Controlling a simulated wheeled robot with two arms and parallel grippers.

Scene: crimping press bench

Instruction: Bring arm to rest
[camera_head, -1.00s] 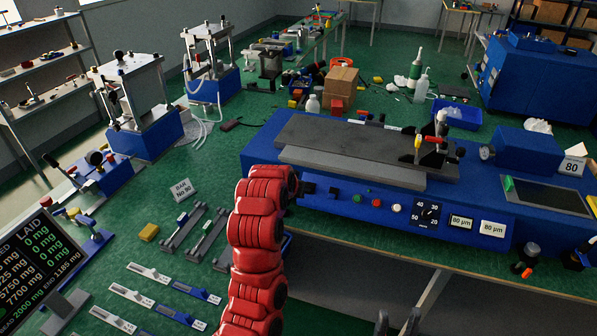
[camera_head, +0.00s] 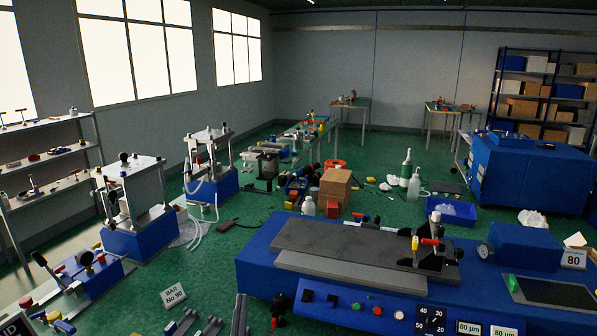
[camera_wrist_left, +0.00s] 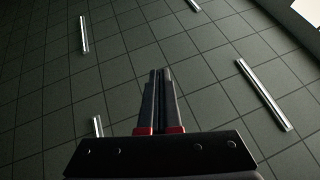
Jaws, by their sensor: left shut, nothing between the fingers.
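My left gripper (camera_head: 240,312) shows at the bottom edge of the head view, just left of the blue machine's front corner, as dark upright fingers. In the left wrist view its two dark fingers (camera_wrist_left: 160,75) with red bases lie together, shut, with nothing between them. Most of my left arm is below the head view. My right gripper is not in view.
The long blue machine (camera_head: 360,300) with a grey plate (camera_head: 345,243) fills the lower right. Two blue-based presses (camera_head: 140,240) (camera_head: 212,183) stand at left. A cardboard box (camera_head: 335,188) stands behind the machine.

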